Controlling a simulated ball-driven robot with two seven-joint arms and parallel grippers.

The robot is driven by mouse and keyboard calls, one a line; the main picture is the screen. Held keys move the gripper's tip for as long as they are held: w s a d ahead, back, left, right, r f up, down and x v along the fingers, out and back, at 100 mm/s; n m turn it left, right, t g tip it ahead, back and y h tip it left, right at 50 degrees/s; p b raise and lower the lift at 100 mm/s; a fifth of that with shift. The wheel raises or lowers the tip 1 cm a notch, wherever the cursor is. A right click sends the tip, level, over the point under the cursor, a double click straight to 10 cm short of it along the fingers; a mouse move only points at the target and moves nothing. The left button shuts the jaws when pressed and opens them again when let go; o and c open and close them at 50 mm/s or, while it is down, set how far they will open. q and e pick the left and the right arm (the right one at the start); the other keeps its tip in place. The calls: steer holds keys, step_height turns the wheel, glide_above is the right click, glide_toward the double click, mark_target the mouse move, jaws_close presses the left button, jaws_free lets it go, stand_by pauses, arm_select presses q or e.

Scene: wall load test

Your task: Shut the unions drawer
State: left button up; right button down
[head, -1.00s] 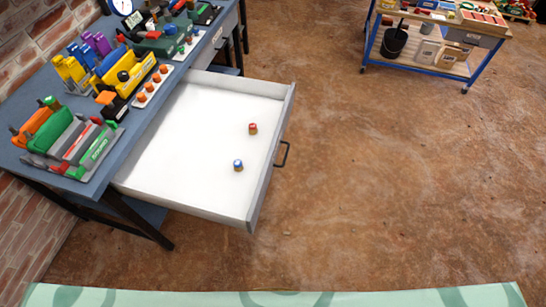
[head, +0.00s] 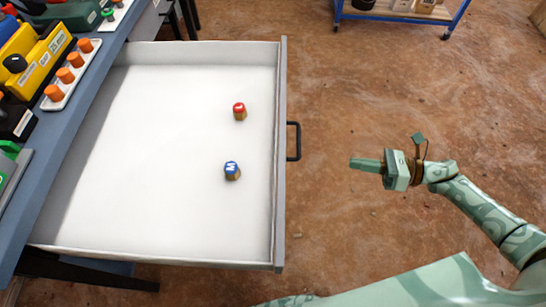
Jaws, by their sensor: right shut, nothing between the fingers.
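The unions drawer (head: 180,210) stands pulled far out from the blue workbench (head: 72,135) at the left. Its inside is white, and it holds a red-topped union (head: 239,111) and a blue-topped union (head: 232,170). A dark bar handle (head: 297,141) sits on the drawer's grey front. My right gripper (head: 360,163) is shut and empty, to the right of the handle and apart from it, pointing left toward the drawer. My left gripper is not in view.
On the bench a white strip with orange knobs (head: 66,79) and coloured tools stand near the drawer. A blue-framed cart (head: 400,14) stands at the top right.

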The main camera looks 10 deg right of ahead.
steer(key=s+a+r+n+g+y, duration=0.2)
steer(key=s+a+r+n+g, duration=0.1)
steer(key=n, duration=0.4)
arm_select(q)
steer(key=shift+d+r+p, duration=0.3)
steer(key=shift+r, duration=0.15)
arm_select(e)
steer(key=x, duration=1.3)
steer(key=shift+w+a, duration=0.25)
steer(key=shift+r, duration=0.1)
